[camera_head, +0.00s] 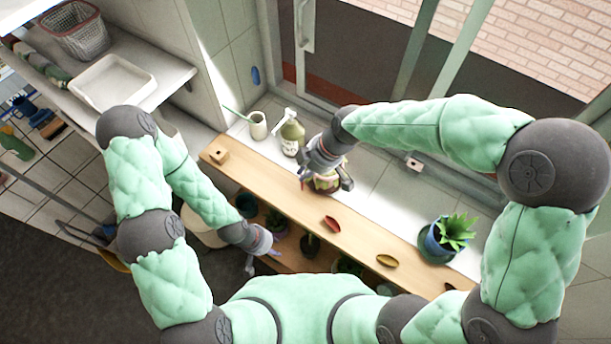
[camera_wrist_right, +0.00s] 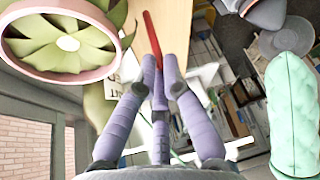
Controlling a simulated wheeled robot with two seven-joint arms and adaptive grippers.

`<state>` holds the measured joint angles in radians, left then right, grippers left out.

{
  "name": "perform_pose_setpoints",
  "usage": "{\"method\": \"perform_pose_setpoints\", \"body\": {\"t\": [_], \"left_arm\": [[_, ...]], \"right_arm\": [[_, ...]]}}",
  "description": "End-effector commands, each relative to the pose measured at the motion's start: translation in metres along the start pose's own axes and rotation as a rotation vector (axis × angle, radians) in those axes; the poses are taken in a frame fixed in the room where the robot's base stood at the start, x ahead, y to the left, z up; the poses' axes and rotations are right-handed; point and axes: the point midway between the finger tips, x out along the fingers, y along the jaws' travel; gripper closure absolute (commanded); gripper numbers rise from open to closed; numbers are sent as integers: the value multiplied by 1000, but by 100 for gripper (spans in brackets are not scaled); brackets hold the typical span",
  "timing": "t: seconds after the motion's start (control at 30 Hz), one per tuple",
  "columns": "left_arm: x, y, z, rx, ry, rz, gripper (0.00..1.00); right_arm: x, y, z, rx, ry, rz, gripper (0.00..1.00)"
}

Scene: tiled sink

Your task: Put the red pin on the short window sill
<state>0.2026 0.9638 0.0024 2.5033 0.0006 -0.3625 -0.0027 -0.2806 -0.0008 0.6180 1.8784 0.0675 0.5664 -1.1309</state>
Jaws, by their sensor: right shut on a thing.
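The red pin (camera_wrist_right: 152,38) shows in the right wrist view as a thin red rod between my right fingertips (camera_wrist_right: 160,72), its far end pointing up and away. My right gripper (camera_head: 327,178) is shut on it. In the head view this gripper hangs over the back edge of the wooden shelf, and I cannot make out the pin there. My left gripper (camera_head: 268,242) is low at the front of the shelf, away from the pin; its finger opening is too small to judge. A pale tiled sill (camera_head: 385,200) runs behind the shelf under the window.
A pink-rimmed potted succulent (camera_wrist_right: 62,48) is close beside my right fingers. A green bottle (camera_head: 291,137) and white cup (camera_head: 257,126) stand at the sill's left. A red dish (camera_head: 331,224), yellow dish (camera_head: 387,261) and wooden block (camera_head: 219,156) lie on the shelf (camera_head: 300,210). A blue-potted plant (camera_head: 437,240) stands right.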

Motion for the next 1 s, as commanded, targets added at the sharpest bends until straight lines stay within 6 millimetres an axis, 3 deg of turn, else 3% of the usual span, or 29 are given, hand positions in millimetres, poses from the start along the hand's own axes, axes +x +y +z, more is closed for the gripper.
{"method": "perform_pose_setpoints", "body": {"t": [0.2,0.6,0.67,1.0], "left_arm": [[0,0,0,0,0,0,60],[4,-2,0,0,0,0,60],[4,-1,0,0,0,0,60],[2,-1,0,0,0,0,60]], "right_arm": [[26,0,12,1,-1,-3,100],[31,1,14,0,0,0,100],[31,1,13,0,0,-1,81],[30,1,13,0,0,-1,81]]}}
